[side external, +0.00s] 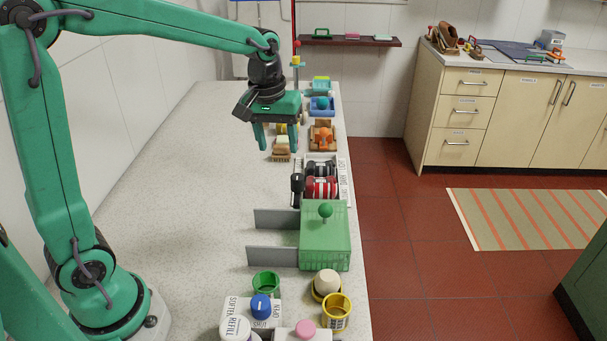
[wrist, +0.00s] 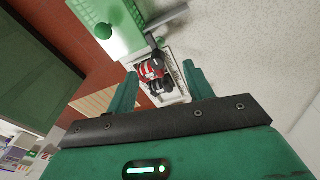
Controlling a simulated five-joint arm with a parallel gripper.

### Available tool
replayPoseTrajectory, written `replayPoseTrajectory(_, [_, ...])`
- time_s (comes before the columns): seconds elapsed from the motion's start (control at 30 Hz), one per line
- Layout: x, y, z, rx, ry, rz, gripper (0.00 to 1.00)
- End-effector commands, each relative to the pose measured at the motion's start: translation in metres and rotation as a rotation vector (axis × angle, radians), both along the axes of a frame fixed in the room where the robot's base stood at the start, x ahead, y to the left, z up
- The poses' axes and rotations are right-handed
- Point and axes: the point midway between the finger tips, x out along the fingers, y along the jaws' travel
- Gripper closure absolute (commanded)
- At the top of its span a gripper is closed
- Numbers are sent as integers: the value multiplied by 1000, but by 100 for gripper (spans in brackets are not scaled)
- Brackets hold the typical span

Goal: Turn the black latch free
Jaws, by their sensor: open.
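The black latch (side external: 297,187) looks like a short dark upright piece at the left end of a white tray (side external: 344,180) holding red and black striped round parts (side external: 321,187). In the wrist view a dark bar (wrist: 152,43), probably the same latch, shows beside the striped parts (wrist: 152,72). My gripper (side external: 277,138) is open and empty, above the counter and beyond the tray in the side view. In the wrist view, its two fingers (wrist: 162,84) frame the tray from a distance. Whether the latch is turned is too small to tell.
A green lidded box (side external: 324,240) with a round knob and two grey plates (side external: 272,257) stands near the tray. A brush (side external: 282,150) and an orange item (side external: 322,136) lie near my gripper. The counter's left side (side external: 200,190) is clear.

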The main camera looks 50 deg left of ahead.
Motion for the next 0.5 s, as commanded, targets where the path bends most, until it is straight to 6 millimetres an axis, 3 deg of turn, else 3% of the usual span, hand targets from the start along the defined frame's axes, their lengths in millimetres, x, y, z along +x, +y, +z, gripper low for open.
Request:
replayPoseTrajectory(0.2, [35,5,-30,-13,73,108,48])
replayPoseTrajectory(0.5, [62,9,-59,-20,129,205,48])
